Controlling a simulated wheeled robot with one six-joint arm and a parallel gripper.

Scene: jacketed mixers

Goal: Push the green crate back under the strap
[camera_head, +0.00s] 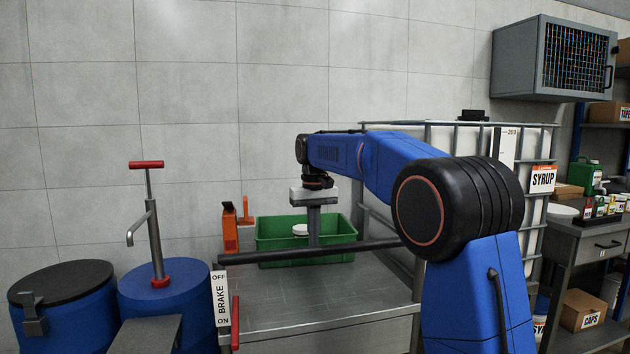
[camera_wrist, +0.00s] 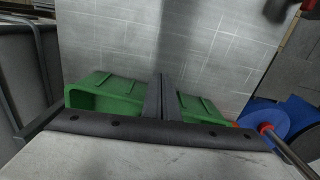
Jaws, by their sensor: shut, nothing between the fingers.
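The green crate (camera_head: 272,230) stands at the back of the grey metal top, near the tiled wall, with a white round item inside. The crate also shows in the wrist view (camera_wrist: 105,88), partly covered by my gripper. My gripper (camera_head: 314,243) points down at the crate, its fingers together and empty. In the head view it overlaps the crate's middle, and a dark bar hides its lowest part. In the wrist view the fingers (camera_wrist: 164,78) cross in front of the crate; I cannot tell whether they touch it. I cannot make out a strap for certain.
The dark bar (camera_head: 270,256) crosses in front of the crate. An orange box (camera_head: 230,230) stands left of it. Blue drums (camera_head: 175,300) and a brake lever (camera_head: 235,322) are further left. A caged syrup tank (camera_head: 535,205) is right. The metal top (camera_head: 300,293) is bare in front.

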